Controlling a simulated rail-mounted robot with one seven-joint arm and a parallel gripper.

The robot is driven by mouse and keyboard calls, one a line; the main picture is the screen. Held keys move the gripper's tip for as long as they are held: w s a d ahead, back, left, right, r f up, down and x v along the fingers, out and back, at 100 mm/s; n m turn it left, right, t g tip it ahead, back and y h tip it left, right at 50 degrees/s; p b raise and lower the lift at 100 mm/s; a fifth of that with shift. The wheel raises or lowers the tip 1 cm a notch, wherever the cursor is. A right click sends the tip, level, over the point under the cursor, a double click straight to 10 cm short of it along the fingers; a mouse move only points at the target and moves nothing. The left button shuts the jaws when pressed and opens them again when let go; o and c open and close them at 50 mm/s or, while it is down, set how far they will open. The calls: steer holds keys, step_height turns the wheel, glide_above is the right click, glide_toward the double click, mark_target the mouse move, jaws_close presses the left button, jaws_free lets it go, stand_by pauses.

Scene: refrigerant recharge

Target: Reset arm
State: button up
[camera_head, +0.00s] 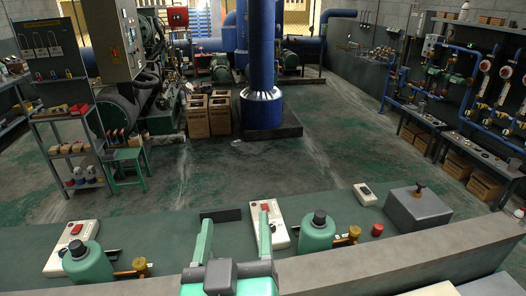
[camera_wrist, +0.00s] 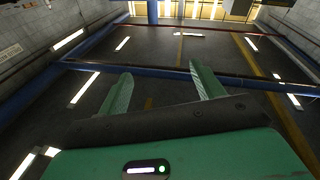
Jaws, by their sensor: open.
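My gripper (camera_head: 234,228) is in front of the workbench (camera_head: 150,222) at the bottom centre of the head view. Its two green fingers stand apart and point up and away, with nothing between them. The wrist view also shows my gripper (camera_wrist: 160,72) open and empty, facing the far part of the hall with light strips and blue pipes. The fingers hide part of a white device with a red top (camera_head: 272,210) on the bench.
On the bench are two green cylinders (camera_head: 317,236) (camera_head: 90,265) with brass valves, another white device (camera_head: 70,246), a small white meter (camera_head: 365,194), a grey box (camera_head: 417,207) and a red cap (camera_head: 377,229). A grey ledge (camera_head: 400,257) runs along the front. Open floor lies beyond.

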steer(key=s+d+r+m+t, duration=0.1)
steer(key=s+d+r+t, duration=0.15)
steer(key=s+r, duration=0.4)
steer(key=s+d+r+m+t, duration=0.2)
steer(key=s+r+t, duration=0.15)
steer(key=r, duration=0.65)
step_height(320, 180, up, 22)
steer(key=p, duration=2.2)
steer(key=shift+w+a+f+g, duration=0.2)
steer(key=shift+a+g, duration=0.1)
steer(key=shift+f, duration=0.1)
